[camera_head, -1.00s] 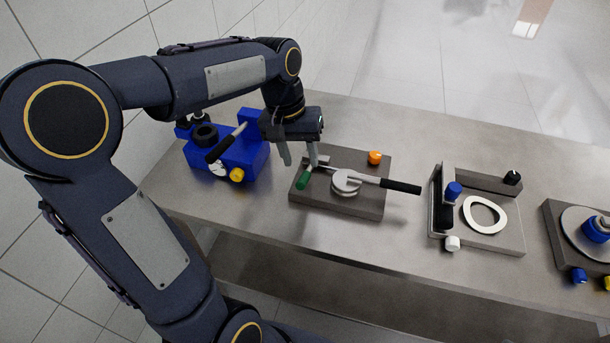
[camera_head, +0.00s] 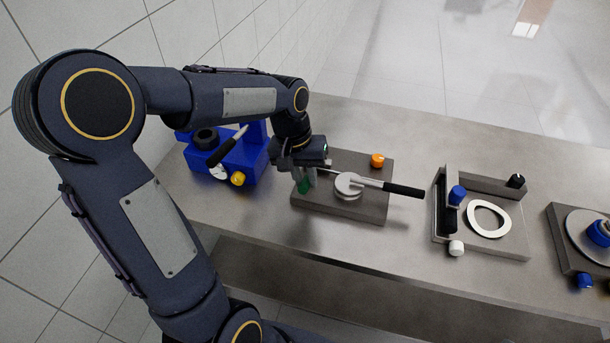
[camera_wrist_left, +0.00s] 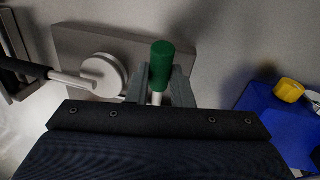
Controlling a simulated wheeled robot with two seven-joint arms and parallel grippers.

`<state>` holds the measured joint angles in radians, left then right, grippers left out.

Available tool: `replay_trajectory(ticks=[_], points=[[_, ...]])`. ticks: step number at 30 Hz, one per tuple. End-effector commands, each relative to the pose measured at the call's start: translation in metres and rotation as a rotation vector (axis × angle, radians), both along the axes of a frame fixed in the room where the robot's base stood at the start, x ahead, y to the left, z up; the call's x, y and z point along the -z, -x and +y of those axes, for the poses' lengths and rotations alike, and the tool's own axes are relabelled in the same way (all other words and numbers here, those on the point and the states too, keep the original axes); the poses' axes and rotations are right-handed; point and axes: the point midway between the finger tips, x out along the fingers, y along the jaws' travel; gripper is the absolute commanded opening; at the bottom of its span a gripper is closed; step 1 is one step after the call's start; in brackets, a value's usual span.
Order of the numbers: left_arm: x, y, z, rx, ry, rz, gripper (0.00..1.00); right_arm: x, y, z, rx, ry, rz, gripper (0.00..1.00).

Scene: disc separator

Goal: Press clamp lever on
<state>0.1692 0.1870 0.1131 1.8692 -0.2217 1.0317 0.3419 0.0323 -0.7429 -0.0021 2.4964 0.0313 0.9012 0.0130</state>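The grey clamp plate (camera_head: 340,205) lies on the table with a round pale disc (camera_head: 347,184) on it. A lever with a green handle (camera_head: 304,187) is at the plate's left end; the handle stands up toward the camera in the left wrist view (camera_wrist_left: 161,62). My left gripper (camera_head: 304,180) is over that end, fingers pointing down. Its fingers lie close on both sides of the green handle and look shut on it; they partly hide it in the head view. A black-handled lever (camera_head: 403,190) extends right from the disc. My right gripper is not in view.
A blue fixture (camera_head: 245,160) with a yellow knob (camera_head: 238,179) stands close on the left. An orange knob (camera_head: 377,160) is at the plate's back edge. A grey fixture with a white ring (camera_head: 488,219) stands to the right, with bare table between.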

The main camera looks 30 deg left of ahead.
Motion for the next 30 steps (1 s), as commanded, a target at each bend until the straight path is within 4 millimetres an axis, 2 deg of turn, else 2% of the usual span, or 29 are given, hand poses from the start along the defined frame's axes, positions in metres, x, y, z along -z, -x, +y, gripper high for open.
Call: replay_trajectory(ticks=[1,3,14,20,30], points=[[0.0,0.0,0.0,0.0,0.0,0.0,0.09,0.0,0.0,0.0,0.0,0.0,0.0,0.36],[0.0,0.0,0.0,0.0,0.0,0.0,0.0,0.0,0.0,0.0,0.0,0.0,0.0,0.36],[0.003,0.001,0.0,0.0,-0.004,-0.018,0.0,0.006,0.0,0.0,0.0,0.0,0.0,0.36],[0.012,0.004,-0.001,0.0,-0.024,-0.102,0.0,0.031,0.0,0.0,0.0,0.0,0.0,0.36],[0.031,0.008,-0.002,-0.001,-0.079,-0.331,0.0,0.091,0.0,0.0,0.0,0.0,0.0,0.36]])
